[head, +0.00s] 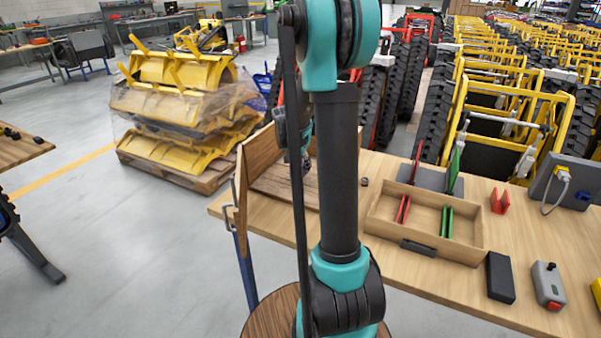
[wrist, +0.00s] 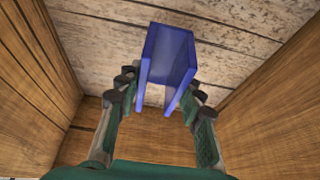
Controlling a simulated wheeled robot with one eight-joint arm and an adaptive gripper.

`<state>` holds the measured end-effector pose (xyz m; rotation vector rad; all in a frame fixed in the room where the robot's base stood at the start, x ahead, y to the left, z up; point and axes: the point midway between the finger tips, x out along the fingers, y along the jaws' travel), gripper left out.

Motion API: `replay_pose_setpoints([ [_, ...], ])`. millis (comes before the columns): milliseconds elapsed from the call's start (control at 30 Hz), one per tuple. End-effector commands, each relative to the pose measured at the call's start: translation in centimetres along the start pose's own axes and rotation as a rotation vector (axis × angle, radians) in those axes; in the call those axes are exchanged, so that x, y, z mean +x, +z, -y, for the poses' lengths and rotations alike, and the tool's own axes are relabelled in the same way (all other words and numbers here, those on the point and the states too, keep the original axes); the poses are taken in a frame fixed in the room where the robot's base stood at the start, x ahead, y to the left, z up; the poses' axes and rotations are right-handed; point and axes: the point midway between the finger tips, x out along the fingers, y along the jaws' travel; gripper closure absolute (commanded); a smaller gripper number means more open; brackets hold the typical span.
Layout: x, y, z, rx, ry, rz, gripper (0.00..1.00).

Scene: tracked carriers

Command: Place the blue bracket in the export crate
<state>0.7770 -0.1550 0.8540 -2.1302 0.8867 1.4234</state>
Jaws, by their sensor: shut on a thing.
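The blue bracket (wrist: 165,50), a U-shaped piece, shows in the wrist view. My gripper (wrist: 163,88) is shut on it, with one finger at each side. Wooden walls (wrist: 248,105) and a pale plank floor of the export crate surround the bracket and fingers in that view. I cannot tell whether the bracket touches the floor. In the head view the open wooden crate (head: 262,150) stands at the left end of the table, partly hidden by my arm. The bracket is hidden there, and my gripper is mostly behind my arm.
A wooden tray (head: 381,219) right of my arm holds red and green brackets. A red bracket (head: 500,201), a black block (head: 500,277) and a grey box with a red button (head: 548,285) lie on the table (head: 470,307). A dark device (head: 565,182) stands at the right.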

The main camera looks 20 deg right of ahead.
Motion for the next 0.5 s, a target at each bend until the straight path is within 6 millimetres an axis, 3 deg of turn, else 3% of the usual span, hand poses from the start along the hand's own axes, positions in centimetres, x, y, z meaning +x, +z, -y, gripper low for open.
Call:
replay_pose_setpoints([
  [200, 2.5, 1.0, 0.1, 0.000, 0.000, 0.000, 1.00],
  [500, 2.8, 1.1, 0.0, 0.000, 0.000, 0.000, 1.00],
])
